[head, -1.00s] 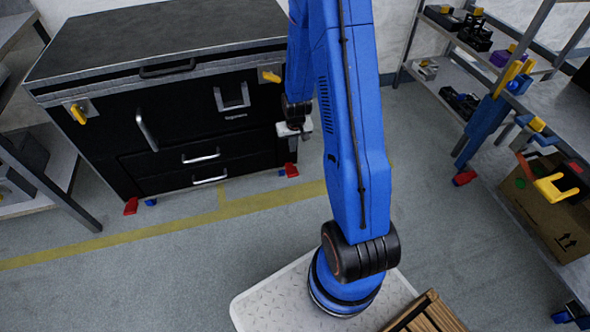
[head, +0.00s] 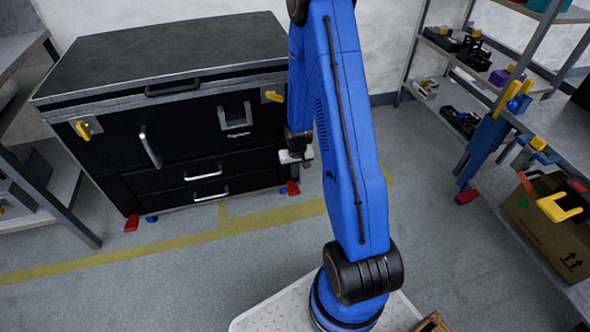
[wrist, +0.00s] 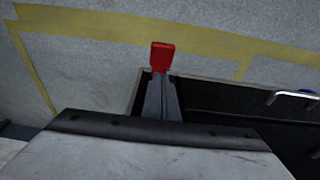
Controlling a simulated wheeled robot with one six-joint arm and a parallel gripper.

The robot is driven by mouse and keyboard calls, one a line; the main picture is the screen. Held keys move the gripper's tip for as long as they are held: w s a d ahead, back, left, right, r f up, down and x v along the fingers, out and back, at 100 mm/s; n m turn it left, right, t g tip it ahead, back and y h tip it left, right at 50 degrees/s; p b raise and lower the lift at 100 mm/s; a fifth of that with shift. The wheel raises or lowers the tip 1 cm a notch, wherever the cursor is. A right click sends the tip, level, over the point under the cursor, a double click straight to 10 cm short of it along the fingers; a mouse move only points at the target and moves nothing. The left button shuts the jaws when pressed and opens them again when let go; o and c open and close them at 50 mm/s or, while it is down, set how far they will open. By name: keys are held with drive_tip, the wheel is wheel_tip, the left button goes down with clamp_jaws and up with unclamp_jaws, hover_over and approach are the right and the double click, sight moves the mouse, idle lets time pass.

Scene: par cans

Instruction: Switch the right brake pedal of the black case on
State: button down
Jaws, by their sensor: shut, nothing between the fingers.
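The black case (head: 105,152) stands on the floor at the left of the head view, with drawers and metal handles on its front. Its right brake pedal (head: 293,188) is red and sits at the foot of the case's front right corner. The left red pedal (head: 131,223) is at the other front corner. My gripper (head: 296,158) is shut and empty, pointing down in front of the case, above the right pedal. In the wrist view the red pedal (wrist: 162,57) shows just beyond my dark fingertips (wrist: 160,80); I cannot tell whether they touch.
A yellow floor line (head: 170,250) runs in front of the case on clear grey floor. A metal shelf (head: 60,190) stands left of the case. At the right are racks with small items and a workbench with a cardboard box (head: 545,230) below it.

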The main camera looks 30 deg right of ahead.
hover_over(294, 189)
drive_tip(key=f, duration=0.7)
drive_tip(key=shift+s+f, duration=0.25)
drive_tip(key=shift+s, duration=0.1)
drive_tip(key=shift+s+a+f, duration=0.1)
drive_tip(key=shift+s+f, duration=0.05)
drive_tip(key=shift+f, duration=0.55)
